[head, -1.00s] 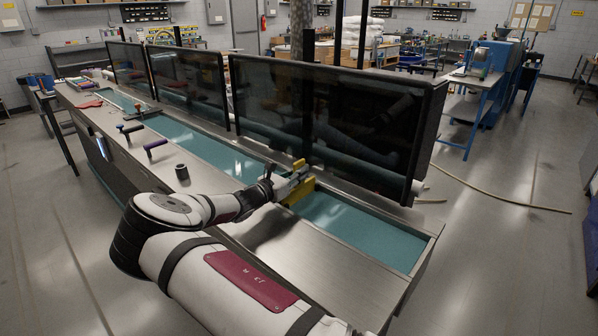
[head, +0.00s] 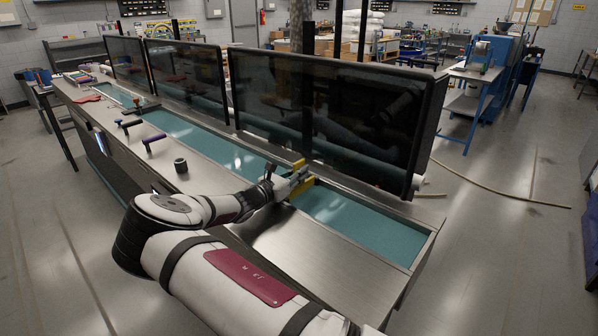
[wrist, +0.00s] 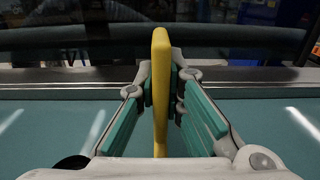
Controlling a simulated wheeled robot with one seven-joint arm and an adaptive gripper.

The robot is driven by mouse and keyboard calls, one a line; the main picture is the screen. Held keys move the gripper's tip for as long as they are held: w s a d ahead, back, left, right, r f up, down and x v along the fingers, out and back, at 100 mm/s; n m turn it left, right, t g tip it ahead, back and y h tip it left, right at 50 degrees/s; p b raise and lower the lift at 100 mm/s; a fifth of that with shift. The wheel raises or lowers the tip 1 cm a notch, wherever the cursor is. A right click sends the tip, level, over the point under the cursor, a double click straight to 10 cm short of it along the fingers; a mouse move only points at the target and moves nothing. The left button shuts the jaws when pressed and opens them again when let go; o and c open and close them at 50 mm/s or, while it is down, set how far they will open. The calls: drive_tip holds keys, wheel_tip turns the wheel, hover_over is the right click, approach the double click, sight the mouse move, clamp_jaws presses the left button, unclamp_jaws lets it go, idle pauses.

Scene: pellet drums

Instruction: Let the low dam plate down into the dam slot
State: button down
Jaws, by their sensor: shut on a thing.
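The low dam plate (head: 305,186) is yellow and stands upright across the teal-floored channel in the head view. In the wrist view the plate (wrist: 160,75) shows nearly edge-on, as a tall yellow strip in the middle. My gripper (head: 297,179) is shut on the plate, with a finger on each side of it; the wrist view also shows the gripper (wrist: 161,90). The plate's lower edge is hidden, and I cannot tell whether it is inside the dam slot. The slot itself is not clearly visible.
Dark see-through guard panels (head: 335,110) stand along the channel's far side, close beyond my gripper. On the near steel deck are a dark cylinder (head: 181,165) and handled tools (head: 154,141). The channel (head: 365,225) is clear right of the plate.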

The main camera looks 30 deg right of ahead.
drive_tip(key=shift+f, duration=0.6)
drive_tip(key=c, duration=1.6)
unclamp_jaws()
drive_tip(key=v, duration=1.2)
drive_tip(key=shift+s+a+f, duration=0.1)
